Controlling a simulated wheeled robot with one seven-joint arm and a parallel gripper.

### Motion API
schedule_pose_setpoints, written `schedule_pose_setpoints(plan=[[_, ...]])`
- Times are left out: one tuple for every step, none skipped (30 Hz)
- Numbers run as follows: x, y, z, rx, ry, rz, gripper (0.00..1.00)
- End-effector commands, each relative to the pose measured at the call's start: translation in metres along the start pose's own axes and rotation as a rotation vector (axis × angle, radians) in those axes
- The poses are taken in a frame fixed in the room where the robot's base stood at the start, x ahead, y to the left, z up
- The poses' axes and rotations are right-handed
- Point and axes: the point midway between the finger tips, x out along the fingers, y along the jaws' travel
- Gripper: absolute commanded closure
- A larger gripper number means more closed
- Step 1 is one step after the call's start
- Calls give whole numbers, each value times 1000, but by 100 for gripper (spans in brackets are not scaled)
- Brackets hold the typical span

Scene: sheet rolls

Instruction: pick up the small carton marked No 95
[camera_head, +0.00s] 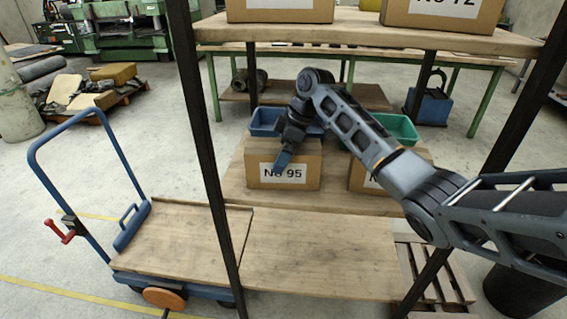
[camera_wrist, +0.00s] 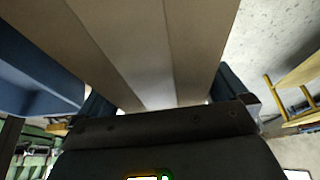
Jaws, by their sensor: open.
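The small carton marked No 95 (camera_head: 300,158) sits on the middle wooden shelf, its label facing front. My gripper (camera_head: 283,160) is in front of it in the head view, angled downward, and covers part of the label. In the wrist view the carton (camera_wrist: 190,50) fills the middle, with a pale tape strip along it. The two dark fingers of my gripper (camera_wrist: 162,97) are apart, one towards each side of the carton. I cannot tell whether they touch it. The gripper is open and holds nothing.
A second carton (camera_head: 361,177) stands to the right, partly behind my arm. A blue bin (camera_head: 262,121) and a green bin (camera_head: 398,127) stand behind. An upper shelf (camera_head: 360,31) with two larger cartons is above. Dark rack posts (camera_head: 207,150) flank the shelves. The lower board (camera_head: 310,255) is clear.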

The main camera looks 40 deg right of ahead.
Motion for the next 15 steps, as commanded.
schedule_pose_setpoints(plan=[[2, 0, 0, 0, -1, 0, 0], [2, 0, 0, 0, -1, 0, 0], [3, 0, 0, 0, 0, 0, 0], [3, 0, 0, 0, 0, 0, 0], [3, 0, 0, 0, 0, 0, 0], [3, 0, 0, 0, 0, 0, 0], [3, 0, 0, 0, 0, 0, 0], [2, 0, 0, 0, 0, 0, 1], [2, 0, 0, 0, 0, 0, 5], [2, 0, 0, 0, 0, 0, 8], [2, 0, 0, 0, 0, 0, 11], [2, 0, 0, 0, 0, 0, 14], [2, 0, 0, 0, 0, 0, 17], [2, 0, 0, 0, 0, 0, 20], [2, 0, 0, 0, 0, 0, 24]])
